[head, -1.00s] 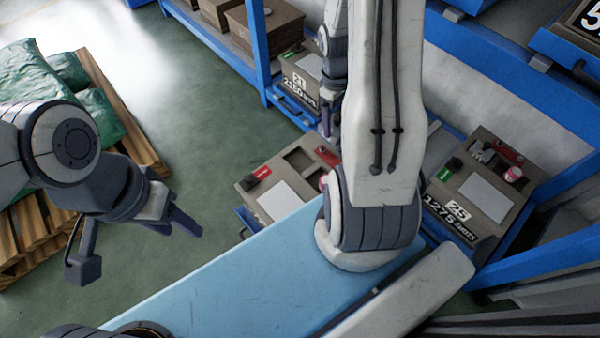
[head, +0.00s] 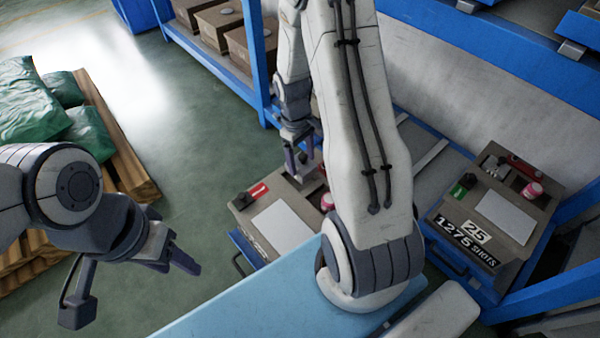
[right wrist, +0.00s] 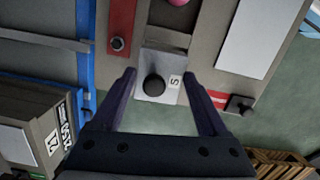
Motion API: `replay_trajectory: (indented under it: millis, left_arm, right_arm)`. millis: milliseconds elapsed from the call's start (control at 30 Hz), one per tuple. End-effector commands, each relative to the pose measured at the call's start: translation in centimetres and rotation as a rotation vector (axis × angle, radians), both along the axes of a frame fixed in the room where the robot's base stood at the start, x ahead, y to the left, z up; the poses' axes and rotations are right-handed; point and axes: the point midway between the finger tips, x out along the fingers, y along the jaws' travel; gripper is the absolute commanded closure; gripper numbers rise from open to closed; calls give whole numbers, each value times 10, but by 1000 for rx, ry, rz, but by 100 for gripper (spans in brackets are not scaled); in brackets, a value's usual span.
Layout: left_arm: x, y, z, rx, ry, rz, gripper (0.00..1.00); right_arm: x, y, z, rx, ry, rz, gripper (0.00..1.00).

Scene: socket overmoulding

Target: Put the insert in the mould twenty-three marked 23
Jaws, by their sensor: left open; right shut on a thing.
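My right gripper (head: 301,163) is shut on the insert, a grey metal block (right wrist: 150,93) with a black knob and an "S" label, seen between the fingers in the right wrist view (right wrist: 160,75). It is at the far edge of the middle mould (head: 243,213), a beige block with a white sheet, red label and black knob. That mould also shows in the right wrist view (right wrist: 212,45); its number is not visible. I cannot tell whether the insert is above the pocket or in it. My left gripper (head: 182,264) is open and empty, over the floor.
A mould marked 25 (head: 452,212) stands to the right, with a green label. A mould marked 21 (right wrist: 35,125) shows at the left of the right wrist view. Blue shelving (head: 258,70) stands behind. A pallet with green sacks (head: 30,105) is at the left.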

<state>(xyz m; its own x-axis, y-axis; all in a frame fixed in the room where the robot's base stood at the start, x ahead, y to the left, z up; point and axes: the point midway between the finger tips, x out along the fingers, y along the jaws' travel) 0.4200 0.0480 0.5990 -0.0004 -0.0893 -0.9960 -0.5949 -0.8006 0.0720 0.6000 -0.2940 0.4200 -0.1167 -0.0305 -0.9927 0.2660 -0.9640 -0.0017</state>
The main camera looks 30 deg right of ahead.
Motion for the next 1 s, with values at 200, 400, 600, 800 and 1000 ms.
replay_trajectory:
  millis: [200,400,600,800,1000]
  left_arm:
    - [0,0,-10,0,0,0,50]
    - [0,0,-31,0,0,0,50]
    - [0,0,-29,0,0,0,50]
    - [0,0,-30,0,0,0,50]
    - [0,0,-30,0,0,0,50]
  right_arm:
    - [3,4,-13,0,0,0,100]
    - [3,4,-42,0,0,0,100]
    - [3,4,-42,-1,-1,-1,100]
    - [3,3,-44,0,-1,-1,100]
    - [3,4,-45,0,0,0,0]
